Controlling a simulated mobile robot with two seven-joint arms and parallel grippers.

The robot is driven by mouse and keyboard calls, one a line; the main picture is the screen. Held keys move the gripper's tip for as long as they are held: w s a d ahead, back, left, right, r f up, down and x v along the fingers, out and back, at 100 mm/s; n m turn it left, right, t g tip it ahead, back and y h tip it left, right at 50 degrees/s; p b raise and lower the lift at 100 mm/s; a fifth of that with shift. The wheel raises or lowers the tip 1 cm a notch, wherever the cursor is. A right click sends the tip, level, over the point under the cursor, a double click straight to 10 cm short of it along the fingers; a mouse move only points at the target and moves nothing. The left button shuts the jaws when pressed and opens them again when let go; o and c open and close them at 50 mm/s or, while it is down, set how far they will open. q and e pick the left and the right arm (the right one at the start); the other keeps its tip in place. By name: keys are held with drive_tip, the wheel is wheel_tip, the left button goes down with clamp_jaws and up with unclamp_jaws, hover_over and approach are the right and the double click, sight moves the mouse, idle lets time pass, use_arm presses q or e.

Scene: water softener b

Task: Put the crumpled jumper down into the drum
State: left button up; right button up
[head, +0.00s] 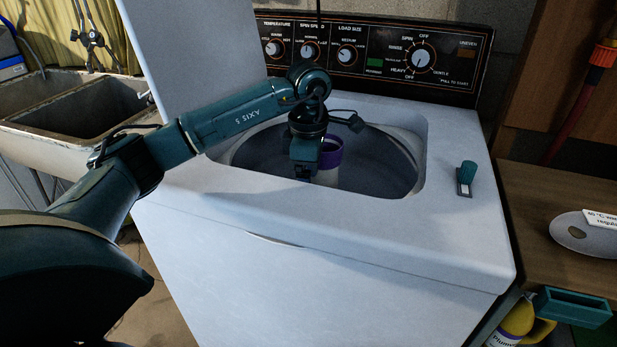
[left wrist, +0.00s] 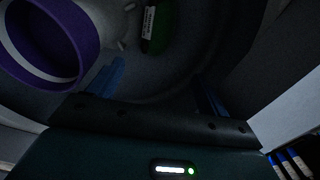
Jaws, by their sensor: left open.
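The washer's drum (head: 375,168) is open, with its lid raised at the back left. A central post with a purple-rimmed top (head: 329,155) stands in it; the purple ring (left wrist: 72,62) fills the upper left of the left wrist view. My left gripper (head: 303,172) points down into the drum opening, beside the post. In the left wrist view its two blue fingers (left wrist: 160,88) are apart with nothing between them. Beyond them lies a dark green thing (left wrist: 156,28) with a white printed label, low in the drum; I cannot tell if it is the jumper.
The control panel (head: 380,52) rises behind the drum. A double sink (head: 75,105) is at left. A wooden bench (head: 545,205) at right holds a grey dish (head: 578,234). A yellow bottle (head: 517,322) is below.

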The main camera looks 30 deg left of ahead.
use_arm(q)
wheel_tip(320, 180, up, 13)
drive_tip(key=p, duration=0.2)
use_arm(e)
drive_tip(key=shift+w+a+f+g, duration=0.3)
drive_tip(key=shift+a+f+g, duration=0.1)
drive_tip(key=shift+g, duration=0.1)
